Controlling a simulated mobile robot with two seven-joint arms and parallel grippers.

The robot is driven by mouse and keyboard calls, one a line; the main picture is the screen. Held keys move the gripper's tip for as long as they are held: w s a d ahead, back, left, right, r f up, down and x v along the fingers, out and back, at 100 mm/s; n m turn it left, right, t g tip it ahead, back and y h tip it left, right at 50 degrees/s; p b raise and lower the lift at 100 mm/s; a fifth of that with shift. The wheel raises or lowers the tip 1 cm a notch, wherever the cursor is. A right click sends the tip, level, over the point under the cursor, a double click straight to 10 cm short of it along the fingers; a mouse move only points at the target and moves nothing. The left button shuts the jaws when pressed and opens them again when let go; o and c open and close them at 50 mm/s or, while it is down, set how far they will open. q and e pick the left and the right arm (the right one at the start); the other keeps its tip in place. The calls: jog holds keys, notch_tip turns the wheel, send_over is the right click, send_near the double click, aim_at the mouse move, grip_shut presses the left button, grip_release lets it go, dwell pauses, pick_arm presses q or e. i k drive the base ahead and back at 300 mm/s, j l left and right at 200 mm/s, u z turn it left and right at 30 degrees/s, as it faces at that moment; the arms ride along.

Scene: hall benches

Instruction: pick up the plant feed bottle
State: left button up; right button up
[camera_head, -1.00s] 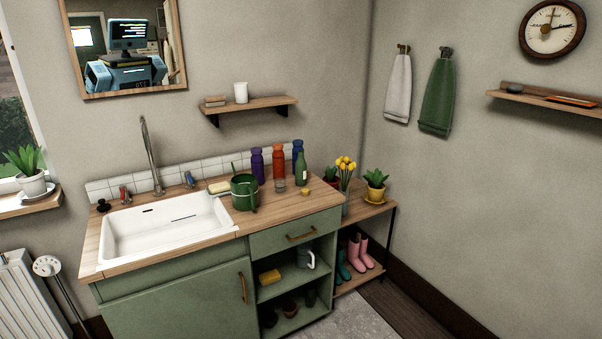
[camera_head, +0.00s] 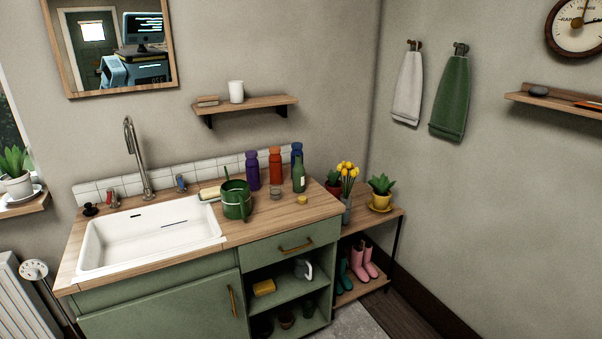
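A green bottle (camera_head: 299,176) with a narrow neck stands upright on the wooden counter (camera_head: 290,217), near its back right. It looks like the plant feed bottle, but I cannot read a label. A purple bottle (camera_head: 252,171), an orange bottle (camera_head: 275,166) and a partly hidden blue bottle (camera_head: 297,152) stand in a row behind and to the left of it. A small yellow item (camera_head: 302,200) and a small glass jar (camera_head: 276,193) are in front of it. Neither of my grippers is in view.
A green watering can (camera_head: 236,203) stands left of the bottles, beside the white sink (camera_head: 150,236). Yellow flowers (camera_head: 348,172) and a potted plant (camera_head: 381,191) stand on a lower side bench to the right. A wall shelf (camera_head: 245,104) hangs above. The counter's front right is clear.

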aim_at(298, 169)
jog(key=i+l+u, duration=0.1)
jog(key=i+l, duration=0.55)
jog(key=i+l+u, duration=0.15)
jog(key=i+l, duration=0.15)
jog(key=l, duration=0.2)
jog(key=i+l, duration=0.3)
jog(key=l, duration=0.15)
jog(key=i+l+u, duration=0.15)
jog(key=i+l, duration=0.15)
jog(key=l, duration=0.15)
jog(key=i+l, duration=0.3)
jog(key=l, duration=0.15)
jog(key=u, duration=0.05)
